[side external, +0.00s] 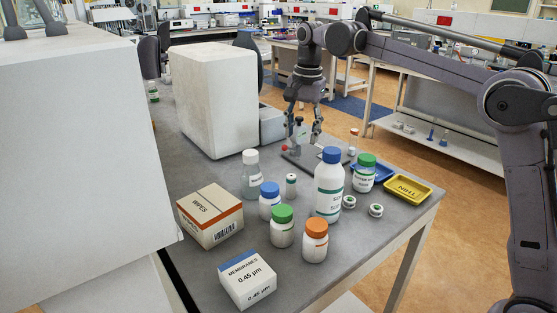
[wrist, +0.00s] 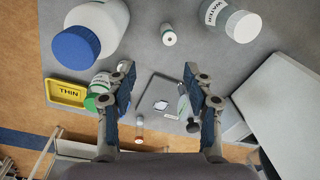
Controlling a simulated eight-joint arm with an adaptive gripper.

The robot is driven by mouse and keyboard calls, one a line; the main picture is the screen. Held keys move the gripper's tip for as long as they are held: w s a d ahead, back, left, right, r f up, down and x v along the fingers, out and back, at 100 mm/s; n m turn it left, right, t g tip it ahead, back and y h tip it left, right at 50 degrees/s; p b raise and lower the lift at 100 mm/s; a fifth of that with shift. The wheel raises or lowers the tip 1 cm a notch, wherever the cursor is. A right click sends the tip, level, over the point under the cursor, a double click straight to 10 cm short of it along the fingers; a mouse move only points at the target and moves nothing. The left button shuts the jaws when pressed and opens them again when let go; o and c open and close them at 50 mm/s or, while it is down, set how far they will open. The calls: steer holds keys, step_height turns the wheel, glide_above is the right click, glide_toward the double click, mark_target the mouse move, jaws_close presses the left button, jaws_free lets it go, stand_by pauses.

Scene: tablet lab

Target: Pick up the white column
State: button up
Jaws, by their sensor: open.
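My gripper (side external: 305,147) is open and points down over a flat grey plate (side external: 300,164) at the back of the bench. In the wrist view its fingers are wide apart around the plate (wrist: 152,86), with nothing held between them. A slim white upright piece (side external: 299,131) shows among the fingers in the side view; in the wrist view a pale piece with a dark end (wrist: 183,103) lies against the right finger. A small white cylinder with a green band (side external: 291,187) stands in front of the plate. I cannot tell which one is the white column.
A tall blue-capped bottle (side external: 329,189), a green-capped bottle (side external: 363,176) and a yellow tray (side external: 408,190) stand right of the plate. Several bottles and a wipes box (side external: 209,217) crowd the front. A white instrument (side external: 207,100) is to the left.

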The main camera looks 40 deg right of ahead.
step_height(320, 180, down, 3)
steer(key=w+m, duration=0.2)
steer(key=w, duration=0.1)
glide_above(291, 187)
steer(key=w+d, duration=0.1)
steer(key=d, duration=0.1)
steer(key=shift+g, duration=0.4)
steer(key=f, duration=0.4)
steer(key=shift+a+f, duration=0.15)
steer(key=shift+a, duration=0.05)
step_height(291, 187, down, 6)
steer(key=shift+f, duration=0.1)
steer(key=shift+a+f, duration=0.2)
steer(key=shift+f, duration=1.1)
steer(key=shift+a+f, duration=0.2)
steer(key=shift+f, duration=1.1)
jaws_close()
